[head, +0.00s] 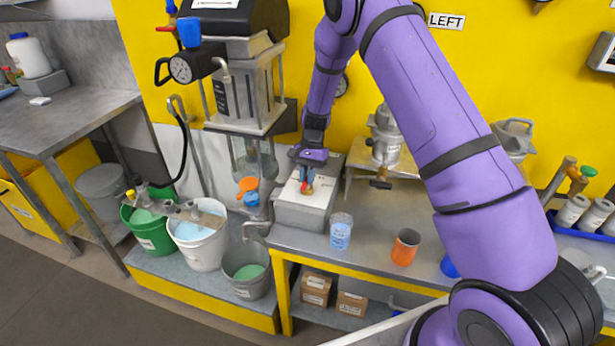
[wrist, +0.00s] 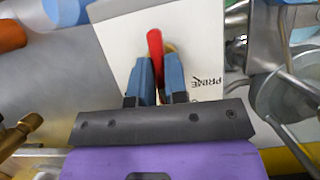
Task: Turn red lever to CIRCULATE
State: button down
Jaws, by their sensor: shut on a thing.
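The red lever (wrist: 155,46) stands on a white label plate in the wrist view, with its far end pointing up in the picture. The word PRIME shows on the plate to its right; the CIRCULATE mark cannot be read. My gripper (wrist: 158,75) has its two blue fingers closed on the lever, one on each side. A bit of brass shows beside the lever. In the head view my gripper (head: 306,188) is over the white-topped grey box (head: 290,215) on the bench, and only a little of the red lever (head: 304,187) shows.
A clear cup of blue liquid (head: 341,231) and an orange cup (head: 405,247) stand right of the box. A pump column with a gauge (head: 180,69) stands to the left. Several buckets, one green (head: 150,230), stand lower left. A metal pot (head: 386,135) stands behind.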

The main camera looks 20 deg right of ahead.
jog(key=shift+w+n, duration=0.1)
jog(key=shift+n, duration=0.2)
jog(key=c, duration=1.1)
grip_release()
jog(key=shift+c, duration=0.2)
jog(key=v, duration=1)
jog(key=shift+w+r, duration=0.15)
jog(key=shift+r, duration=0.2)
